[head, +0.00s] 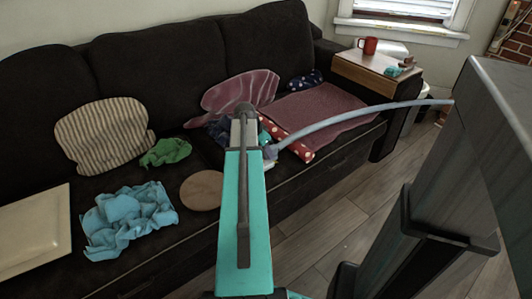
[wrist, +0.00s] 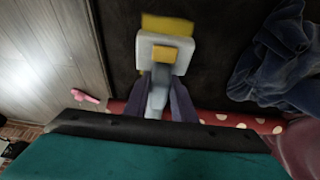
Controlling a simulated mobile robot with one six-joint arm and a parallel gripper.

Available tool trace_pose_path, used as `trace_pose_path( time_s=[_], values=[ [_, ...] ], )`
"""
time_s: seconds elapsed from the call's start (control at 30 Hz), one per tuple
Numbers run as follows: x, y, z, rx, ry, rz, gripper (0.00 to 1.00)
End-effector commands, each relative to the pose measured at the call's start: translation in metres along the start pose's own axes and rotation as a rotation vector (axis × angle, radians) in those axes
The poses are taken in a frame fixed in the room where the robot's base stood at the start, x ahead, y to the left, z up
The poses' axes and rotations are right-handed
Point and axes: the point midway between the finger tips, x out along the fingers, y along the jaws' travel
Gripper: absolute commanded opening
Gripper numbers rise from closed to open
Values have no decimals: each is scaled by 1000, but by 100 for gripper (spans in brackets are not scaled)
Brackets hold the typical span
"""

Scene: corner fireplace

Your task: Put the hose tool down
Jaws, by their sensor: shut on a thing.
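The hose tool (wrist: 160,70) shows in the wrist view as a pale grey head with a yellow pad at its far end and a smaller yellow patch. My gripper (wrist: 161,98) is shut on its narrow neck, with a dark finger on each side. The tool appears over the dark sofa seat; whether it touches the seat I cannot tell. In the head view a pale grey hose (head: 350,121) curves from beside my teal arm toward the right. There my arm hides the gripper and most of the tool.
The black sofa (head: 160,60) carries a red polka-dot roll (head: 300,152), a mauve mat (head: 320,108), a blue cloth (head: 128,215), a green cloth (head: 166,151), a round brown disc (head: 202,190) and a striped cushion (head: 104,135). A wooden armrest tray (head: 365,75) holds a red mug (head: 369,46).

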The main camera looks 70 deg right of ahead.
Motion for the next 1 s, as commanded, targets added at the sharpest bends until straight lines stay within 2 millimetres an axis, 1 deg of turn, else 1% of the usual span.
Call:
trace_pose_path(
  time_s=[0.17, 0.2, 0.27, 0.3, 0.57, 0.73, 0.87, 1.0],
  values=[
    [3, 0, 1, 0, 0, 0, 5],
    [2, 0, 1, 0, 0, 0, 30],
    [2, 0, 1, 0, 0, 0, 40],
    [2, 0, 1, 0, 0, 0, 42],
    [2, 0, 1, 0, 0, 0, 42],
    [-3, 0, 0, 0, 0, 0, 42],
    [-14, 0, 0, 0, 0, -1, 42],
    [-32, 0, 0, 0, 1, -2, 42]
  ],
)
